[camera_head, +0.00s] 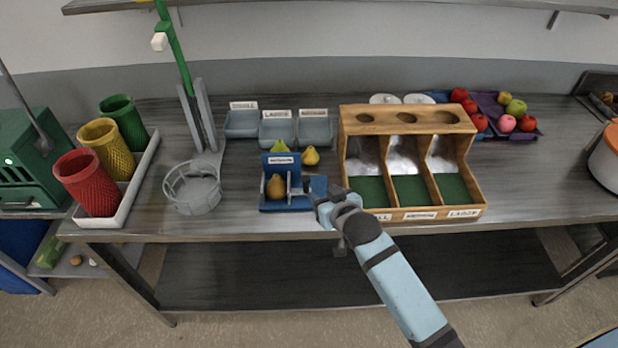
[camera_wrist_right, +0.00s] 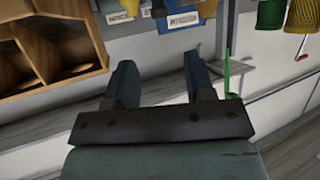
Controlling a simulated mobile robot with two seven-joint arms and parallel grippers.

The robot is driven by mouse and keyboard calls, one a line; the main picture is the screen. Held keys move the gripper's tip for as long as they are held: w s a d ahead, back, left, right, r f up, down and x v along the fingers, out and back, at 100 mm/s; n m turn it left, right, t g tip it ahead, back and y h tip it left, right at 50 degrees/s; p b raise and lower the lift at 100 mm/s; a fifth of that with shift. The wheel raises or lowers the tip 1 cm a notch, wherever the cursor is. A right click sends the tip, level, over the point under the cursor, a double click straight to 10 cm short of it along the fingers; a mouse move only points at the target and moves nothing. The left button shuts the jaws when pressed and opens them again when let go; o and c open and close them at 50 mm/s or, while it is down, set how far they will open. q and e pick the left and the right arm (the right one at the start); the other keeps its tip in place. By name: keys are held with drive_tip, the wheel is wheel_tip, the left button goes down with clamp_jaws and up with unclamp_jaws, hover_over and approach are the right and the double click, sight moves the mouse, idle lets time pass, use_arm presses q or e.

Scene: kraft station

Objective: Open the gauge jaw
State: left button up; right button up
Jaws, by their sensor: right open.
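The blue gauge (camera_head: 265,204) stands near the front edge of the table, with a label on its upright back plate. A brownish pear (camera_head: 276,187) sits in it. A blue plate, apparently its jaw (camera_head: 318,185), stands at the gauge's right side, partly hidden by my gripper. My right gripper (camera_head: 322,205) is close to this jaw; whether they touch I cannot tell. In the right wrist view my gripper (camera_wrist_right: 163,80) is open with nothing between its fingers, and the gauge (camera_wrist_right: 180,20) shows at the top edge, beyond the fingertips. My left gripper is not in view.
A wooden sorting box (camera_head: 408,215) with three green-floored compartments stands just right of my gripper. Two yellow-green pears lie behind the gauge. Grey trays (camera_head: 277,130) stand behind, a grey basket (camera_head: 192,190) left, and a white tray (camera_head: 146,165) with coloured baskets far left.

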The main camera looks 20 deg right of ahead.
sight(307, 179)
drive_tip(key=p+x, duration=0.1)
drive_tip(key=x, duration=1)
drive_tip(key=shift+w+f, duration=0.1)
drive_tip(key=shift+w, duration=0.15)
drive_tip(key=shift+c, duration=0.5)
clamp_jaws()
